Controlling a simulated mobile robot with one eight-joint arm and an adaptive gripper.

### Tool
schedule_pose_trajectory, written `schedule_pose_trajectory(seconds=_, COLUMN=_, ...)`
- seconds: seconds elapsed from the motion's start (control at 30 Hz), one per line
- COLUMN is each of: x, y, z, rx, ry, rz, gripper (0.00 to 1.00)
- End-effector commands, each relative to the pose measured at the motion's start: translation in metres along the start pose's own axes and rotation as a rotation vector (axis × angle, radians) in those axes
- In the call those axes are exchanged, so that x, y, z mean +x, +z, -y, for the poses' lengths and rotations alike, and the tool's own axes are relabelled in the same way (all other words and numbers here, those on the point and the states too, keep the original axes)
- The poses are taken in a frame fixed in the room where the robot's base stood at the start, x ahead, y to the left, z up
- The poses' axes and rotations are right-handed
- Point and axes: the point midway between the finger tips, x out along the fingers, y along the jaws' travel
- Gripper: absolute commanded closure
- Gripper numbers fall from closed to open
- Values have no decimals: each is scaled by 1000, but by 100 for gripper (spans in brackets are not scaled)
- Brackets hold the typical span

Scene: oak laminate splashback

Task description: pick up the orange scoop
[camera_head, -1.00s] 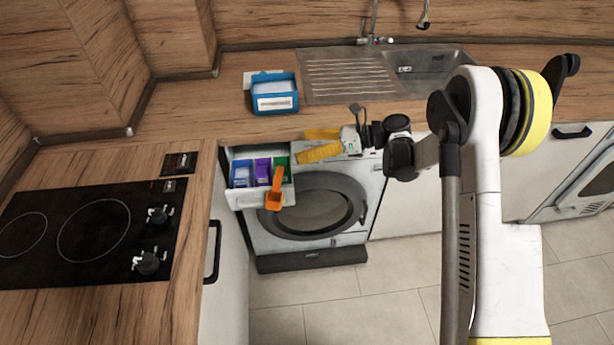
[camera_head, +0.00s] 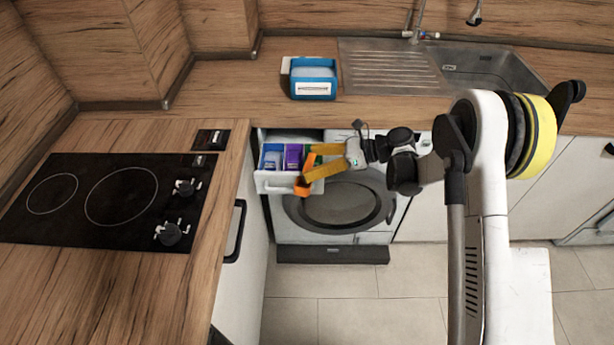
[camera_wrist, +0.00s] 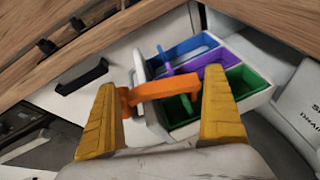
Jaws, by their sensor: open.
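The orange scoop (camera_head: 304,184) rests at the open detergent drawer of the washing machine, tilted, with its cup end over the drawer's front. In the wrist view the orange scoop (camera_wrist: 158,90) lies across the space between my two yellow fingers, its far part over the drawer's compartments. My gripper (camera_head: 312,162) is open at the drawer, its fingers on either side of the scoop; it also shows in the wrist view (camera_wrist: 165,105). I cannot tell whether a finger touches the scoop. The drawer (camera_wrist: 262,97) has blue, purple and green compartments.
The washing machine (camera_head: 340,203) stands under the counter. A blue box (camera_head: 314,90) sits on the worktop above the drawer. The black hob (camera_head: 110,200) is on the left counter. A dark cabinet handle (camera_wrist: 82,76) is near the drawer. The floor in front is clear.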

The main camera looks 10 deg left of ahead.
Motion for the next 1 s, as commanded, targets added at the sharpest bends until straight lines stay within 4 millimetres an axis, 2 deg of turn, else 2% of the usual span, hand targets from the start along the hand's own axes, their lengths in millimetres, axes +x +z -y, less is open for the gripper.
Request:
schedule_pose_trajectory(seconds=0.07, x=6, y=-1, z=0, rx=1, ry=0, rz=0, gripper=0)
schedule_pose_trajectory(seconds=0.23, x=5, y=1, z=0, rx=1, ry=-1, rz=1, gripper=0)
schedule_pose_trajectory(seconds=0.27, x=5, y=1, z=0, rx=1, ry=-1, rz=1, gripper=6)
schedule_pose_trajectory(seconds=0.3, x=5, y=1, z=0, rx=1, ry=-1, rz=1, gripper=18)
schedule_pose_trajectory(seconds=0.37, x=5, y=1, z=0, rx=1, ry=-1, rz=0, gripper=37)
schedule_pose_trajectory(seconds=0.47, x=5, y=0, z=0, rx=1, ry=-1, rz=0, gripper=49)
schedule_pose_trajectory(seconds=0.63, x=5, y=0, z=0, rx=0, ry=-1, rz=-2, gripper=51)
schedule_pose_trajectory(seconds=0.67, x=5, y=0, z=0, rx=0, ry=-1, rz=-2, gripper=55)
schedule_pose_trajectory(seconds=0.93, x=4, y=1, z=0, rx=0, ry=-1, rz=-3, gripper=55)
schedule_pose_trajectory(seconds=1.0, x=3, y=6, z=-1, rx=0, ry=-1, rz=-3, gripper=67)
